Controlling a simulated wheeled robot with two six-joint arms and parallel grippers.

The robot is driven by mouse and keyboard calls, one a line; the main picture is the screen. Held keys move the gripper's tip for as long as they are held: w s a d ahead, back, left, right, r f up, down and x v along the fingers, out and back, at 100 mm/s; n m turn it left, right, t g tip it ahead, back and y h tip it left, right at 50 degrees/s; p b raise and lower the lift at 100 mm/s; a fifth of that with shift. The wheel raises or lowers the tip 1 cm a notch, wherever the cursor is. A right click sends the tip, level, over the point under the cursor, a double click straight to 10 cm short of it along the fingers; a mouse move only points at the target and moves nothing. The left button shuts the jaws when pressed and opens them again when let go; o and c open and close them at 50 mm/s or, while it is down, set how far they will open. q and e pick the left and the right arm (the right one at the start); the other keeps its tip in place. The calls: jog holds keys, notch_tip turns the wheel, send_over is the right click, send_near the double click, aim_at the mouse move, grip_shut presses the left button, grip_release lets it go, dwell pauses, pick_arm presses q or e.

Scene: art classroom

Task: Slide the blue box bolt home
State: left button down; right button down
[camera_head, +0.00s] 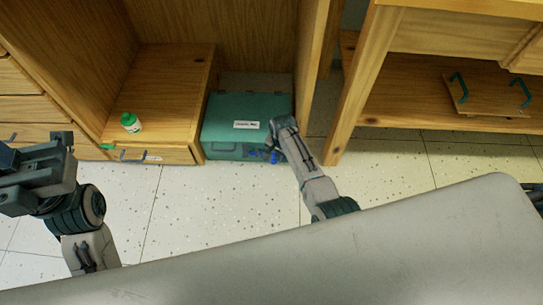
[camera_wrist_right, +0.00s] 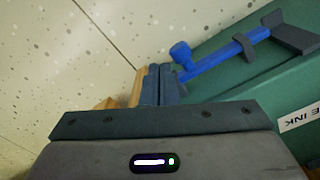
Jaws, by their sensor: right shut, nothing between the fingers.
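The teal-green box (camera_head: 222,118) with a white label sits on the floor between wooden cabinets. Its blue bolt (camera_head: 274,157) shows small at the lower right of the front. In the right wrist view the bolt (camera_wrist_right: 218,58) is a blue rod with a round knob, running through a dark bracket (camera_wrist_right: 244,47) towards a dark block (camera_wrist_right: 290,38). My right gripper (camera_head: 270,146) is at the box's front right. Its fingers (camera_wrist_right: 160,80) are shut and empty, close beside the knob; I cannot tell whether they touch. My left gripper (camera_head: 38,172) is at the left, its jaw state unclear.
A small green-and-white bottle (camera_head: 130,122) stands on the low wooden cabinet (camera_head: 165,85) left of the box. A wooden upright (camera_head: 312,80) rises close to the box's right. A grey surface (camera_head: 330,255) fills the foreground. Speckled floor (camera_head: 200,210) in front of the box is clear.

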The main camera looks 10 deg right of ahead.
aim_at(275, 161)
jog(key=shift+f, duration=0.15)
jog(key=shift+f+b, duration=1.15)
jog(key=shift+f, duration=0.7)
jog(key=shift+w+a, duration=0.2)
jog(key=shift+a, duration=0.55)
jog(key=shift+w+a, duration=0.2)
jog(key=shift+a, duration=0.55)
jog(key=shift+d, duration=0.2)
jog(key=shift+s+d, duration=0.1)
jog(key=shift+d, duration=0.15)
